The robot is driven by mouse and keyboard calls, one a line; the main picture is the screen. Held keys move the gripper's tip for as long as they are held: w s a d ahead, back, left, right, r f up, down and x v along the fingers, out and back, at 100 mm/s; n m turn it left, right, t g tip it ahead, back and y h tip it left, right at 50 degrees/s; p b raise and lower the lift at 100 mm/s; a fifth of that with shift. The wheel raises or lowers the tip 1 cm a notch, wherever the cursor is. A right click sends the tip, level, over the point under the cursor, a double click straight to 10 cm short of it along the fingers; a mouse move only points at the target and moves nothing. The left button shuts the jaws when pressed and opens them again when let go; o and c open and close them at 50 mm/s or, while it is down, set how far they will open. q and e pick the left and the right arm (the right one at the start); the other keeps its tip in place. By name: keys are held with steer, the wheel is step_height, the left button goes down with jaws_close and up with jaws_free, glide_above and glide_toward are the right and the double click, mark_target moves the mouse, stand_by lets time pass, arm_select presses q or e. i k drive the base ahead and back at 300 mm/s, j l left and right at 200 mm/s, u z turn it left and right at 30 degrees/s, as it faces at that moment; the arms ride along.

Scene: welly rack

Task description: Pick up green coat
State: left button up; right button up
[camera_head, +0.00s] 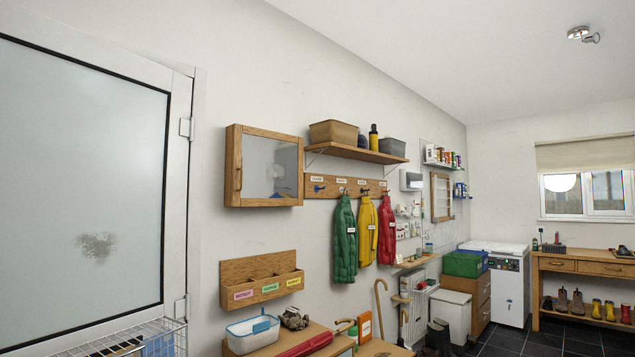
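The green coat (344,240) hangs from a hook on the wooden coat rail (325,186) on the wall, left of a yellow coat (367,232) and a red coat (387,231). It carries a small white label. The three coats hang close side by side, and the green one is clear on its left. Neither of my grippers shows in the head view.
A wooden shelf (358,152) with boxes is above the coats and a glass-fronted cabinet (264,168) is to their upper left. Below are a wooden wall organiser (260,279), a bench with a blue-rimmed tub (252,332), a red umbrella (305,345) and a walking stick (379,305). A door stands at left.

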mark_target(347, 232)
steer(key=i+l, duration=0.55)
steer(key=i, duration=0.2)
steer(key=i+l+u, duration=0.1)
steer(key=i+l, duration=0.5)
steer(key=i, duration=0.2)
steer(key=i+l, duration=0.6)
steer(key=i, duration=0.15)
